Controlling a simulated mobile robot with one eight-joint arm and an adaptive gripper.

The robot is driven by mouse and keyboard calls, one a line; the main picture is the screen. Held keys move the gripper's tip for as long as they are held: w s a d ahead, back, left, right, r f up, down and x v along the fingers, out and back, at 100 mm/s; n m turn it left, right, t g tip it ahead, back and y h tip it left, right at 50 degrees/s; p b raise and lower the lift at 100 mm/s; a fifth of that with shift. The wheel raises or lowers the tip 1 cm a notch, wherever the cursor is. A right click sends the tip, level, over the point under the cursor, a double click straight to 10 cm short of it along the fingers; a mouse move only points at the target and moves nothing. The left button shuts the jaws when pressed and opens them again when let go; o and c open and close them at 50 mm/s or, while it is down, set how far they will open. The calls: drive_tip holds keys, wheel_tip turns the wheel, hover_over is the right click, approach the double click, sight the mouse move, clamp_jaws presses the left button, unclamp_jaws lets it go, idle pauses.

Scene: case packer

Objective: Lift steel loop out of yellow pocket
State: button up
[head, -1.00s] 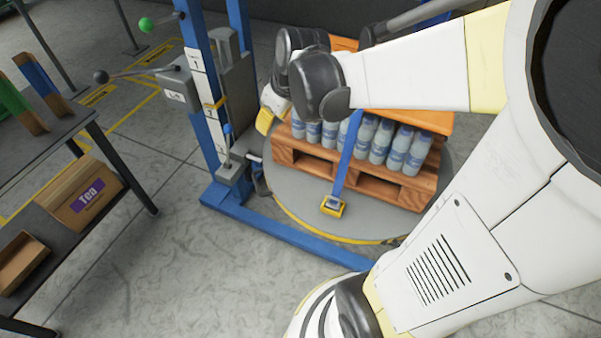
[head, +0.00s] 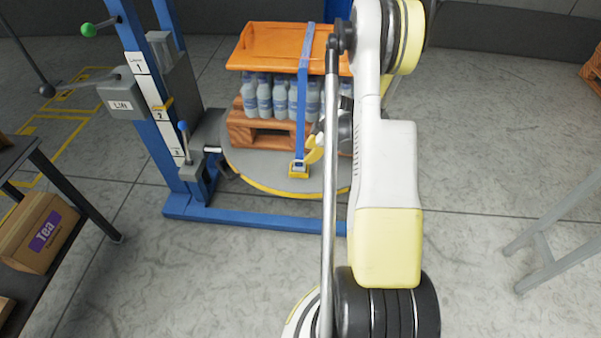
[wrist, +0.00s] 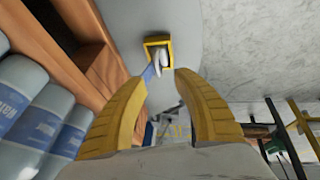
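The yellow pocket (head: 299,171) sits on the front part of the round grey turntable, at the lower end of a blue strap (head: 302,110). In the wrist view the pocket (wrist: 158,43) is a square yellow frame ahead of my fingertips. The pale steel loop (wrist: 160,60) shows inside it, with the strap's blue end beside it. My gripper (wrist: 162,78) is open, its two yellow fingers apart with nothing gripped between them. In the head view one yellow finger shows just right of the pocket; my arm hides the rest.
A wooden pallet (head: 262,134) with several blue-labelled bottles under an orange cover (head: 270,45) stands on the turntable (head: 245,178) close behind the pocket. A blue lift frame (head: 180,212) with levers stands at left.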

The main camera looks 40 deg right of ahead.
sight(301, 161)
drive_tip(key=b+x, duration=0.1)
drive_tip(key=x, duration=0.2)
drive_tip(key=b+x, duration=0.1)
drive_tip(key=x, duration=0.2)
drive_tip(key=b+x, duration=0.2)
drive_tip(key=shift+w+d+f, duration=0.2)
drive_tip(key=shift+w+f, duration=0.05)
drive_tip(key=shift+w, duration=0.2)
drive_tip(key=shift+r, duration=0.1)
clamp_jaws()
